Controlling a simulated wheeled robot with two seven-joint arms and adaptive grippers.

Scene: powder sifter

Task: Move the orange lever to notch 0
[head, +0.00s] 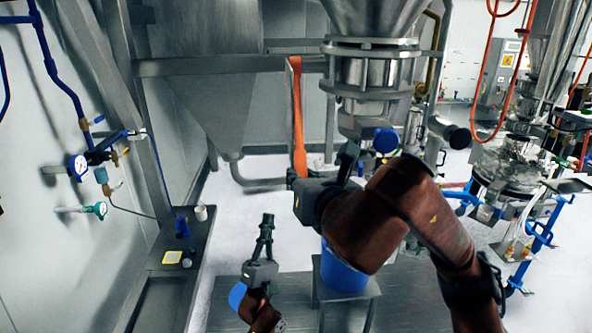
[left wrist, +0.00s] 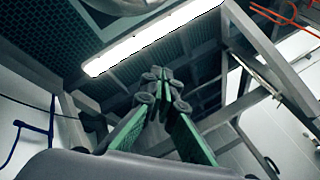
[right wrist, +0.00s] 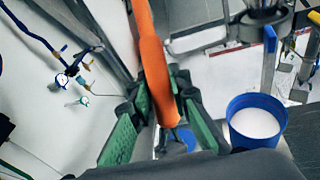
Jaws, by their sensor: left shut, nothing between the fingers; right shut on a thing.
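The orange lever (head: 298,115) hangs nearly upright below the steel frame, left of the sifter's steel outlet (head: 370,75). Its lower end is at my right gripper (head: 298,176), which is shut on it. In the right wrist view the lever (right wrist: 154,70) runs down between the green-padded fingers. My left gripper (head: 266,222) is shut and empty, pointing up, below and left of the right one. Its closed fingers also show in the left wrist view (left wrist: 162,85). I cannot make out the notches or their numbers.
A blue bucket (head: 342,278) stands on a low stand behind my right arm; white powder shows inside it in the right wrist view (right wrist: 255,123). A dark bench (head: 165,290) with small items is at left, beside wall gauges (head: 78,167). Pale floor lies between.

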